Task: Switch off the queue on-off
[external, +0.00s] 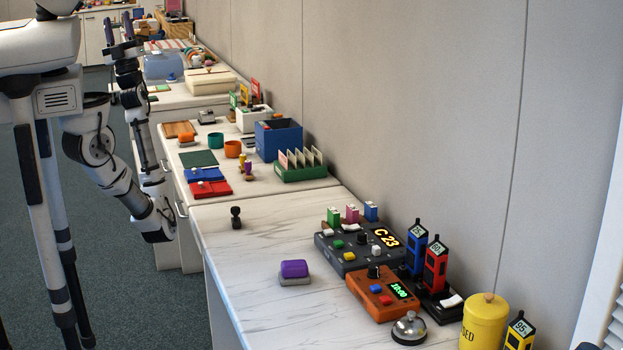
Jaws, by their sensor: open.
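The dark grey queue box (333,257) with a lit orange "C 23" display (385,237) stands on the near counter, toward the wall. Its top bears a green button (338,243), a yellow button (349,256), a white control (376,250) and a black knob (362,238). Which of these is the on-off cannot be told from this view. My gripper (127,24) is raised at the upper left, far from the box. It is open and touches nothing visible; its fingers are small and hard to make out.
An orange box with a "10:00" display (383,305), a silver bell (409,328) and a yellow canister (483,320) stand in front of the queue box. Colored handheld units (435,268) stand right of it. A purple-topped block (294,270) and a black stamp (236,217) lie left.

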